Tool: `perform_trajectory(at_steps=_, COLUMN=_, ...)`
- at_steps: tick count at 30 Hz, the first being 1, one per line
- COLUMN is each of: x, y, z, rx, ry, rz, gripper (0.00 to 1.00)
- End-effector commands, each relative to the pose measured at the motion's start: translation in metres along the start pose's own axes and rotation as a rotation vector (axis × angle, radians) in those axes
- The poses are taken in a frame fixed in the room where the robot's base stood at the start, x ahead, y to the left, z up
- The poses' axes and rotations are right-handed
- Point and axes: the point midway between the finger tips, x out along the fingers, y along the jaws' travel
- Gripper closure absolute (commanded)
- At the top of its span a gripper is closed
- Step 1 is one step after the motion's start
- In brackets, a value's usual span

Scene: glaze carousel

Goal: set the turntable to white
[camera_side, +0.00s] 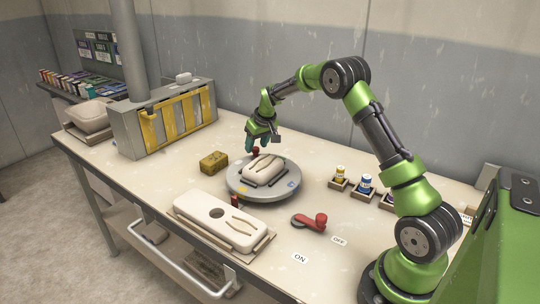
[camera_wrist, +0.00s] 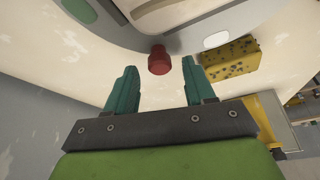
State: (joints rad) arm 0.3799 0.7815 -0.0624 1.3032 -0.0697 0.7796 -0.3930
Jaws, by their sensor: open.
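The grey turntable (camera_side: 240,187) stands mid-table and carries a pale, rounded piece (camera_side: 264,168). Coloured patches sit on its rim; in the side view a blue patch (camera_side: 291,184) shows at the right. In the wrist view a green patch (camera_wrist: 78,10) is at the upper left and a white patch (camera_wrist: 216,40) at the right. A red knob (camera_wrist: 159,60) stands at the rim between them; it also shows in the side view (camera_side: 255,152). My gripper (camera_wrist: 160,68) is open, its teal fingers on either side of the knob, with visible gaps.
A yellow sponge (camera_wrist: 230,58) lies close to the turntable. A red-handled lever (camera_side: 310,221) sits near ON and OFF labels. Small jars (camera_side: 365,184) stand at the right. A white slab (camera_side: 222,220) lies in front, and a rack with yellow frames (camera_side: 178,118) behind left.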

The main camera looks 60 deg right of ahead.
Motion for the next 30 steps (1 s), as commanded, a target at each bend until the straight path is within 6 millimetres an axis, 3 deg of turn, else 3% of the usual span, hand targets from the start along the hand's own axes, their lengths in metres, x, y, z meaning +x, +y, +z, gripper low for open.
perform_trajectory(at_steps=6, x=0.0133, y=0.0000, z=0.0002, rx=0.001, ry=0.000, rz=0.000, gripper=0.46)
perform_trajectory(at_steps=14, x=0.0135, y=-0.0002, z=0.0000, rx=0.001, ry=0.000, rz=0.000, gripper=0.48)
perform_trajectory(at_steps=24, x=0.0132, y=-0.0002, z=0.0000, rx=0.000, ry=0.000, rz=0.000, gripper=1.00)
perform_trajectory(at_steps=30, x=0.0131, y=-0.0002, z=0.0000, rx=0.000, ry=0.000, rz=0.000, gripper=1.00)
